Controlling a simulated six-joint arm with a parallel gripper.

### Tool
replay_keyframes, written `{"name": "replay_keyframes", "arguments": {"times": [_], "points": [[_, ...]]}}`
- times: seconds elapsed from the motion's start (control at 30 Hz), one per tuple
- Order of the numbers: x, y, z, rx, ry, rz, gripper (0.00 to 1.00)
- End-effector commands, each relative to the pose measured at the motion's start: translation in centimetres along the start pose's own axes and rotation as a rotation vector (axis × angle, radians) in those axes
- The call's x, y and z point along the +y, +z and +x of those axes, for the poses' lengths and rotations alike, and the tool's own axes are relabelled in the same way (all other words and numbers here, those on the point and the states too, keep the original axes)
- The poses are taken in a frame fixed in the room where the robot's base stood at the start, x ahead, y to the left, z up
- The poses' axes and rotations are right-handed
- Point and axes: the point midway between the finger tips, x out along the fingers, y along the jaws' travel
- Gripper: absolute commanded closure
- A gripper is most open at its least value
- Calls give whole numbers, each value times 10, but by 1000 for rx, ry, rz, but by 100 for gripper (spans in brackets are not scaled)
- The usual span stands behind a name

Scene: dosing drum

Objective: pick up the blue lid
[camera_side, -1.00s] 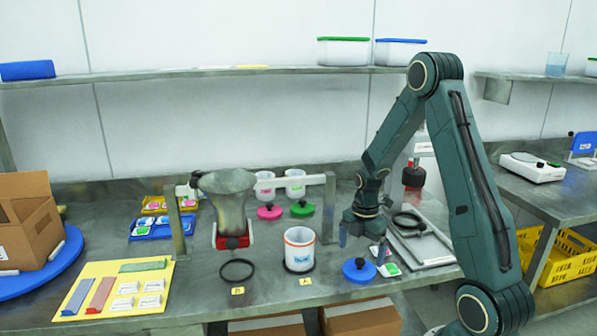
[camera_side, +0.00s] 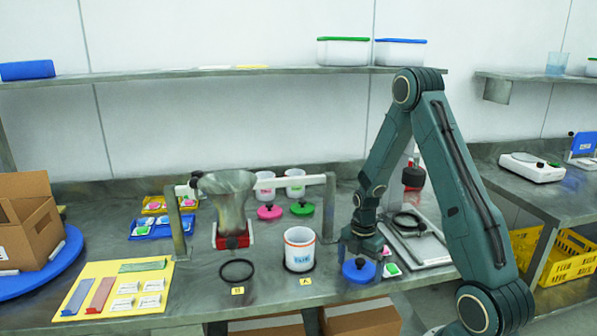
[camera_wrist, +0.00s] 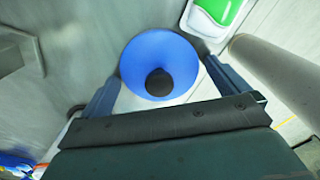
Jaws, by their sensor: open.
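The blue lid (camera_side: 359,271) is a round disc with a black knob. It lies on the metal bench to the right of the white drum with the orange rim (camera_side: 299,249). My gripper (camera_side: 362,256) is open, pointing down just above the lid, its lower end overlapping the lid in the side view. In the wrist view the lid (camera_wrist: 160,66) and its dark knob lie between my two open fingers (camera_wrist: 160,88). I cannot tell from the pictures whether the fingers touch the lid.
A black ring (camera_side: 237,270) and a funnel (camera_side: 228,200) stand left of the drum. The bench's front edge is close.

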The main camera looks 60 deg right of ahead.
Motion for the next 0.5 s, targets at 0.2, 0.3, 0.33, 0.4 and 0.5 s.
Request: {"name": "replay_keyframes", "arguments": {"times": [0.2, 0.3, 0.33, 0.4, 0.5], "points": [[0, 0, 0, 0, 0, 0, 18], [0, 0, 0, 0, 0, 0, 37], [0, 0, 0, 0, 0, 0, 38], [0, 0, 0, 0, 0, 0, 39], [0, 0, 0, 0, 0, 0, 39]]}}
